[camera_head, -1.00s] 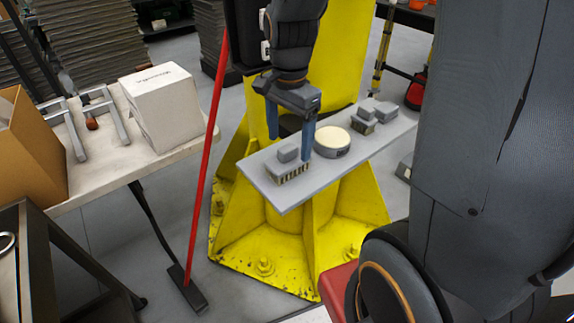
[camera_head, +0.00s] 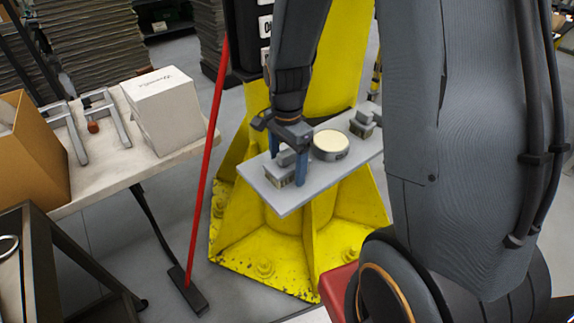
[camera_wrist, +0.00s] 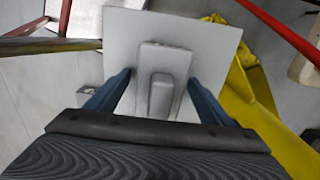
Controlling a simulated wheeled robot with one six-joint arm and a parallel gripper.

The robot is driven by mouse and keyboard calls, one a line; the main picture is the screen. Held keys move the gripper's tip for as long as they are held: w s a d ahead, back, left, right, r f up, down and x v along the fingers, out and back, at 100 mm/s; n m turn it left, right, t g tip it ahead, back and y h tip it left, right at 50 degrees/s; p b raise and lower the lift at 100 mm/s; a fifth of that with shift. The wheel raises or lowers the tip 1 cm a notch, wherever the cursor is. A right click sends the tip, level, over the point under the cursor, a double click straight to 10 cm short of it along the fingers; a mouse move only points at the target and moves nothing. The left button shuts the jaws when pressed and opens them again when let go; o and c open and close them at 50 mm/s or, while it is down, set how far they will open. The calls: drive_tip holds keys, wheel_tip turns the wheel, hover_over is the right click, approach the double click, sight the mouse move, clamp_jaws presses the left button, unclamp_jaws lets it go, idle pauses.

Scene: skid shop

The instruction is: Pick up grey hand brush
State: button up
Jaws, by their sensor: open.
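A grey hand brush (camera_head: 274,176) with pale bristles lies near the left end of a grey shelf plate (camera_head: 290,200). My gripper (camera_head: 288,170) is lowered over it in the head view, with its blue fingers pointing down. In the wrist view the brush (camera_wrist: 161,80) lies between the two open fingers of my gripper (camera_wrist: 160,92), with a gap on each side. The fingers do not appear to touch it. A second grey brush (camera_head: 362,124) sits farther right on the plate, past a round tin with a cream top (camera_head: 331,142).
The plate is fixed to a yellow column base (camera_head: 265,240). A red-handled broom (camera_head: 205,170) leans at its left. A white table (camera_head: 100,172) holds a white box (camera_head: 165,105), metal clamps and a cardboard box.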

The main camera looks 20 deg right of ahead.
drive_tip(key=c, duration=1.3)
